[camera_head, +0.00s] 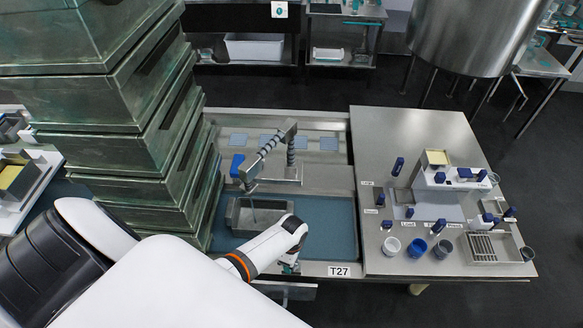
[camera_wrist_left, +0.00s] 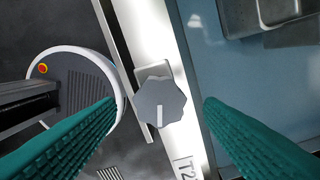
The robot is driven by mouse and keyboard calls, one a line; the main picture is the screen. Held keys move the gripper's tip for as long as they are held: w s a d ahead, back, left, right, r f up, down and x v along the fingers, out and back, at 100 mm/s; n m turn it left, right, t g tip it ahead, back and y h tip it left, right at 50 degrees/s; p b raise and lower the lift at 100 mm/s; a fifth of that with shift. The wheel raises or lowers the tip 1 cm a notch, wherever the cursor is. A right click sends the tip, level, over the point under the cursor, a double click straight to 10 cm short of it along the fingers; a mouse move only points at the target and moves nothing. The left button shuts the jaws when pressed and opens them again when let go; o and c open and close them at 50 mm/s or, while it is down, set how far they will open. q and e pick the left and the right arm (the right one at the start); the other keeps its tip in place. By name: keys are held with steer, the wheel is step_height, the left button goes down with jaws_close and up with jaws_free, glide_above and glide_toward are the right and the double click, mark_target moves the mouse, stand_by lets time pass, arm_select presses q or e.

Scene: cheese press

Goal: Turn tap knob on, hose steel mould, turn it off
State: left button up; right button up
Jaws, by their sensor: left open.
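The tap knob (camera_wrist_left: 160,100) is a grey lobed dial with a white mark, on the pale front rim of the sink in the left wrist view. My left gripper (camera_wrist_left: 160,106) is open, with its green ribbed fingers on either side of the knob and apart from it. In the head view my left gripper (camera_head: 290,266) is mostly hidden by my white wrist at the sink's front edge. The steel mould (camera_head: 236,214) is a rectangular open box in the blue-floored sink, partly behind my wrist. The hose tap (camera_head: 270,152) hangs over it; I cannot tell whether water runs.
The sink (camera_head: 335,225) has a T27 label on its front rim. A steel worktop (camera_head: 430,125) with cups and small tools stands to the right. Tall stacked metal boxes (camera_head: 145,150) stand close on the left. A steel vat (camera_head: 475,35) is at the back right.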

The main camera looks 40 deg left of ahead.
arm_select(q)
step_height(320, 180, up, 10)
steer(key=shift+f+p, duration=0.25)
steer(key=shift+p, duration=0.1)
stand_by(0.6)
